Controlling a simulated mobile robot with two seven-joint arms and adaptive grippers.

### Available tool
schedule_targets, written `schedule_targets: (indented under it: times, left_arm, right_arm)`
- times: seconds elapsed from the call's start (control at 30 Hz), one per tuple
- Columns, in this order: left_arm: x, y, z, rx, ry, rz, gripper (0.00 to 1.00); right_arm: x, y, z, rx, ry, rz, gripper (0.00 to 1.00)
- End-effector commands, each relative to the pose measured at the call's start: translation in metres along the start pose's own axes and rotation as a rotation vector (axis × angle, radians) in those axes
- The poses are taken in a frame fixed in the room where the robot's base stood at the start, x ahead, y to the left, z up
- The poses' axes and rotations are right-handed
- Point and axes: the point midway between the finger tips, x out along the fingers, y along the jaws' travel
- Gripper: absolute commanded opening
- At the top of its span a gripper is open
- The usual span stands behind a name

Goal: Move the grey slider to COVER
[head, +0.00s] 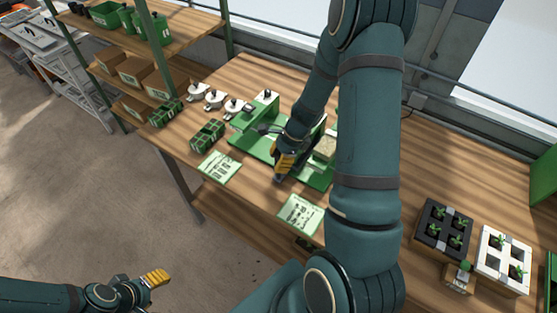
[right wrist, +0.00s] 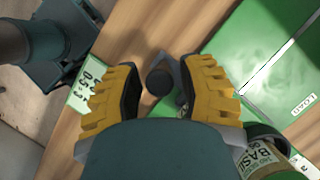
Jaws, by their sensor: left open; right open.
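The green seeder (head: 249,143) stands on the wooden bench, partly hidden behind my right arm. In the right wrist view its green surface (right wrist: 260,45) carries a LOAD label (right wrist: 303,104); I cannot read a COVER label. A dark round knob (right wrist: 160,81) with a grey piece beside it shows between the fingers of my right gripper (right wrist: 165,88); it may belong to the grey slider, but I cannot be sure. The right gripper (head: 283,163) is open at the seeder's front edge, and contact is not clear. My left gripper (head: 156,278) is open and empty, away from the bench.
A jar labelled BASIL (right wrist: 262,160) is close beside the right gripper. Two printed cards (head: 220,167) (head: 301,213) lie at the bench front. Green bundles (head: 208,134) and white lidded pots (head: 214,99) stand left. Black (head: 430,216) and white (head: 486,258) seedling trays stand right.

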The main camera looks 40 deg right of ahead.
Motion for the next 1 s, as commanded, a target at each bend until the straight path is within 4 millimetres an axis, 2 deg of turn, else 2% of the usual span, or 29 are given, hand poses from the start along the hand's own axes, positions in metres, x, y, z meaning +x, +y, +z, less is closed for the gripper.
schedule_targets:
  times: [0.23, 0.27, 0.3, 0.37, 0.73, 0.87, 1.0]
  left_arm:
    - [0.000, 0.000, 0.000, 0.000, 0.000, 0.000, 0.55]
    - [0.000, 0.000, 0.000, 0.000, 0.000, 0.000, 0.55]
    - [0.000, 0.000, 0.000, 0.000, 0.000, 0.000, 0.55]
    - [0.000, 0.000, 0.000, 0.000, 0.000, 0.000, 0.55]
    - [0.001, -0.001, 0.000, 0.000, 0.000, 0.000, 0.55]
    - [0.008, -0.003, 0.001, 0.000, 0.000, -0.001, 0.55]
    - [0.017, -0.006, 0.002, 0.000, 0.000, -0.003, 0.55]
  right_arm:
    - [0.000, 0.000, 0.000, 0.000, 0.000, -0.001, 0.39]
    - [0.000, 0.000, 0.000, 0.000, 0.000, 0.000, 0.35]
    - [0.000, 0.000, 0.000, 0.000, 0.000, 0.000, 0.21]
    - [0.000, 0.000, 0.000, 0.000, 0.000, 0.000, 0.00]
    - [0.000, 0.003, -0.003, 0.002, 0.000, 0.001, 0.00]
    - [-0.006, 0.020, -0.020, 0.007, 0.001, 0.000, 0.00]
    - [-0.015, 0.046, -0.044, 0.008, 0.001, 0.001, 0.00]
